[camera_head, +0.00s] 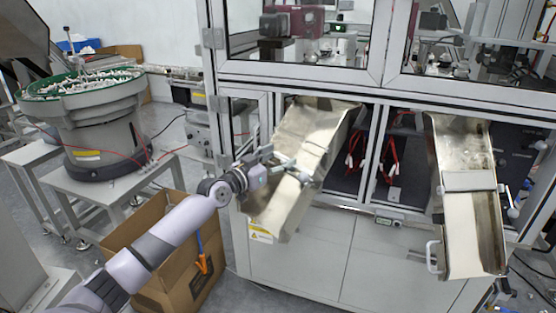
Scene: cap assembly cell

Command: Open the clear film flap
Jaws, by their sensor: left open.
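My left gripper (283,164) is at the left side of the left metal chute (318,130), in front of its middle. Its jaws are open, but the fingers are small and I cannot tell whether they touch the chute. The chute slopes down out of the machine cabinet. I cannot make out a clear film flap on it for certain; the gripper and wrist cover part of that side. The right metal chute (468,235) has a greyish flat band (469,181) across its middle. My right gripper is not in view.
An open cardboard box (160,290) stands on the floor below my left arm. The machine cabinet (330,255) stands behind the chutes. A bowl feeder (85,100) stands on a table at the left. Red cables (390,155) hang between the chutes.

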